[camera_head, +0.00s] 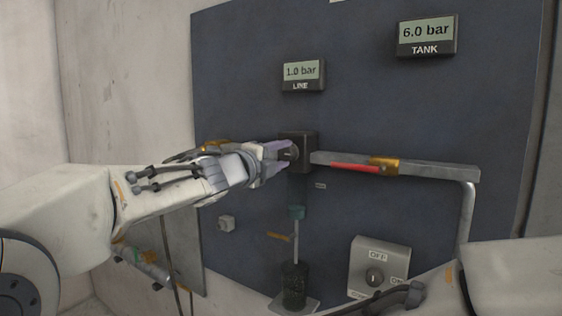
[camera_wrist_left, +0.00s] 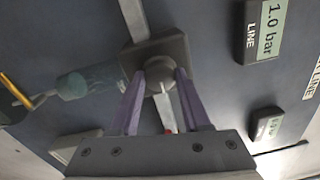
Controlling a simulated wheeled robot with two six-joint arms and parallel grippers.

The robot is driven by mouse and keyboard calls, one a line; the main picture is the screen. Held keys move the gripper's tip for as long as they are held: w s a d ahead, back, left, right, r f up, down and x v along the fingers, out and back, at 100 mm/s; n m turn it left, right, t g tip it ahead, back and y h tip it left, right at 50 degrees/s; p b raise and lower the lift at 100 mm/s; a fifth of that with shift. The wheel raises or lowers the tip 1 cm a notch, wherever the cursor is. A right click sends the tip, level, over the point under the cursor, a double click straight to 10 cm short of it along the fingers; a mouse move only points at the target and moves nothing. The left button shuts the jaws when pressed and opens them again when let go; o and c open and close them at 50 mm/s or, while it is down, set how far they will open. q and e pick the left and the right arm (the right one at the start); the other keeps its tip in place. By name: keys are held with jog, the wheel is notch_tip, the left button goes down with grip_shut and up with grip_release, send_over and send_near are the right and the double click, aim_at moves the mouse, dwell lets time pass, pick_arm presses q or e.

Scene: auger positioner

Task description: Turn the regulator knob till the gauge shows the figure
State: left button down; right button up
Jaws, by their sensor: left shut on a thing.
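The regulator is a dark square block (camera_head: 307,140) on the blue panel, also at the top middle of the left wrist view (camera_wrist_left: 178,45). Its round grey knob (camera_wrist_left: 158,78) faces me. My left gripper (camera_head: 284,152) is shut on the knob, one purple finger on each side. The LINE gauge (camera_head: 303,71) above the regulator reads 1.0 bar; it also shows in the left wrist view (camera_wrist_left: 268,32). The TANK gauge (camera_head: 427,33) reads 6.0 bar. A pale plate (camera_wrist_left: 313,82) at the wrist view's edge shows only part of its lettering. My right gripper is out of view.
A grey pipe (camera_head: 435,172) runs right from the regulator, with a red lever (camera_head: 355,168) and a brass fitting. An OFF/ON switch box (camera_head: 366,256) stands lower right, near my right arm.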

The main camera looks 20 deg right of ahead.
pick_arm(q)
jog(key=shift+m, duration=0.7)
jog(key=shift+m+b, duration=0.3)
jog(key=shift+c, duration=1.8)
grip_release()
jog(key=b+v, duration=0.2)
jog(key=v, duration=0.8)
jog(key=shift+a+b, duration=0.2)
jog(key=shift+b, duration=0.15)
jog(key=shift+s, duration=0.1)
